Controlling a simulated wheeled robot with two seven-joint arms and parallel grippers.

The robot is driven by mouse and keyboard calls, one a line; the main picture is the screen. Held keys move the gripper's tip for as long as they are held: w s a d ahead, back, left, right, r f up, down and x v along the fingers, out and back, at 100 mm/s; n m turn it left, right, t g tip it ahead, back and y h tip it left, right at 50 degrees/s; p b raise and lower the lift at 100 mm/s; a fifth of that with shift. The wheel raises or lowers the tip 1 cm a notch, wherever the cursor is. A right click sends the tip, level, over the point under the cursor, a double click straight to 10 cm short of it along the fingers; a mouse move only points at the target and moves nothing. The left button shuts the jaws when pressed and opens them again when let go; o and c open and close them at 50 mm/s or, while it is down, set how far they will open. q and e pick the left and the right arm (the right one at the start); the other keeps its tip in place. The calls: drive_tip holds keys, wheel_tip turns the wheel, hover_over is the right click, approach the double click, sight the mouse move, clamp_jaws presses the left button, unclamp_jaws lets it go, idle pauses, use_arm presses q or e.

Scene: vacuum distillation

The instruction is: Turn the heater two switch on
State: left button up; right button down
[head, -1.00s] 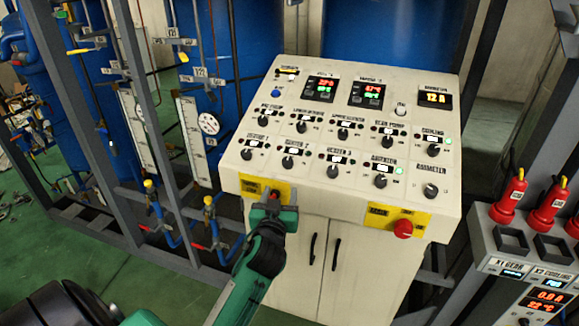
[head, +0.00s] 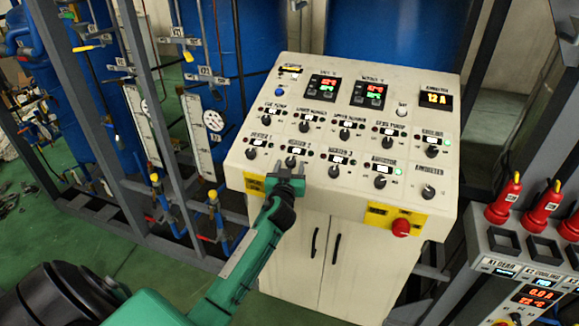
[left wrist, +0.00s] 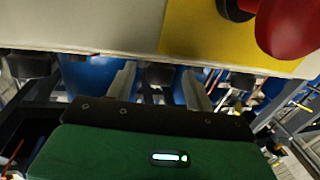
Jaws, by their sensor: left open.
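The heater two switch (head: 291,161) is a small black knob in the bottom row of the cream control panel, below its lit label (head: 297,151). My left gripper (head: 291,167) is open at the panel's front edge, its fingertips pointing at this knob. In the left wrist view a dark knob (left wrist: 158,74) shows between the two spread fingers (left wrist: 160,88); I cannot tell whether they touch it. The knob's pointer direction is largely hidden by the gripper. My right gripper is out of view.
Neighbouring knobs are close: heater one (head: 251,154) on the left, heater three (head: 334,171) on the right. A red stop button (left wrist: 290,25) on a yellow plate (left wrist: 205,35) is near the gripper. Another red button (head: 401,228) is on the front right.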

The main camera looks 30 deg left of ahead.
use_arm(q)
drive_tip(key=shift+c, duration=0.4)
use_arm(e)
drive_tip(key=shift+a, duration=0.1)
use_arm(q)
drive_tip(key=c, duration=0.9)
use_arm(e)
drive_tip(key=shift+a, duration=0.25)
